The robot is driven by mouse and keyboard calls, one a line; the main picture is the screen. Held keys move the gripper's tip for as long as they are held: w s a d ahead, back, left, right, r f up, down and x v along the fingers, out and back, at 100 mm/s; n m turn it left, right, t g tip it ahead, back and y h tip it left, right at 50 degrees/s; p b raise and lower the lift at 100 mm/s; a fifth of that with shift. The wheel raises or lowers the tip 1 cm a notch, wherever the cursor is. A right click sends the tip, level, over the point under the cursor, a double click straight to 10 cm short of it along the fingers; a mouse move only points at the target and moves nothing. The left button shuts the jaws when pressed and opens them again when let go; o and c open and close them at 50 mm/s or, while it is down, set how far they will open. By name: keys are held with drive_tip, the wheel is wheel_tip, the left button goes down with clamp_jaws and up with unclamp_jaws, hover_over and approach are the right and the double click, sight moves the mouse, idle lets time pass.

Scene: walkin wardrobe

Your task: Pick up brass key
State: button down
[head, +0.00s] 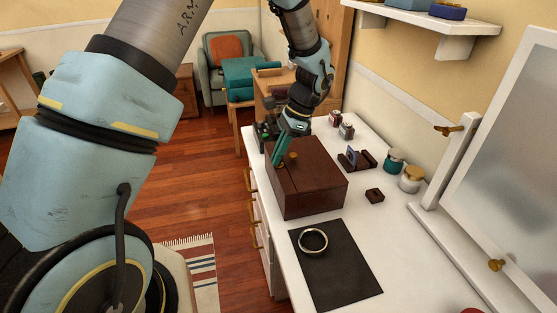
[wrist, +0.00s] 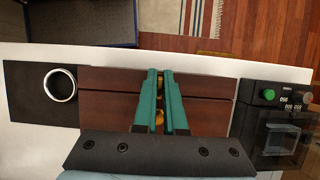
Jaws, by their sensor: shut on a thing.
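My gripper (head: 278,160) reaches down over the dark brown wooden box (head: 318,192) on the white dresser top. In the wrist view, its teal fingers (wrist: 160,73) are close together over the box (wrist: 105,105). A small bit of brass, taken as the brass key (wrist: 160,80), shows between the fingers near their tips; most of it is hidden. A round brass knob (head: 291,157) on the box lid stands just right of the fingers in the head view. The knob also shows between the fingers, lower down, in the wrist view (wrist: 159,118).
A dark mat (head: 340,273) with a silver ring-shaped bangle (head: 313,240) lies in front of the box. Small jars (head: 411,179), a card holder (head: 357,159) and a mirror (head: 510,150) stand to the right. A black device with a green button (wrist: 273,118) sits beyond the box.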

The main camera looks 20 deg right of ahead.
drive_tip(key=shift+d, duration=0.2)
drive_tip(key=shift+r, duration=0.25)
wheel_tip(320, 180, up, 8)
drive_tip(key=shift+r+b, duration=0.25)
drive_tip(key=shift+b, duration=0.9)
drive_tip(key=shift+r, duration=0.5)
drive_tip(key=shift+a, duration=0.1)
drive_tip(key=shift+a, duration=0.1)
drive_tip(key=shift+a+f, duration=0.1)
drive_tip(key=shift+f, duration=0.3)
drive_tip(key=shift+f+b, duration=1.25)
drive_tip(key=shift+f, duration=1.95)
drive_tip(key=shift+f, duration=0.35)
